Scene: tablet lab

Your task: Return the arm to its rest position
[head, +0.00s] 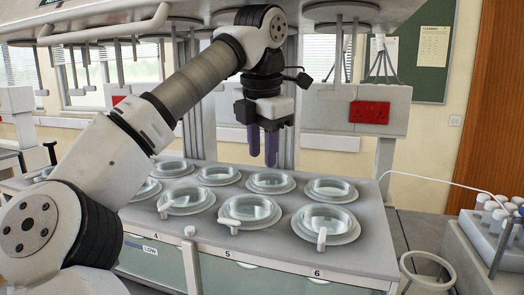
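My arm reaches from the lower left of the head view up to the top middle and then bends down. My gripper (263,160) hangs from its end, pointing down, with two purple fingers. A narrow gap shows between the fingers, and nothing is seen held there. The fingertips are above the back part of the grey bench unit (385,240), near its round glass-lidded vessels.
Several glass-lidded vessels (326,220) sit in the bench top. An overhead rig (190,22) with hanging rods and discs is close above my arm. A rack of capped bottles (487,240) and a white ring (427,272) are at the right.

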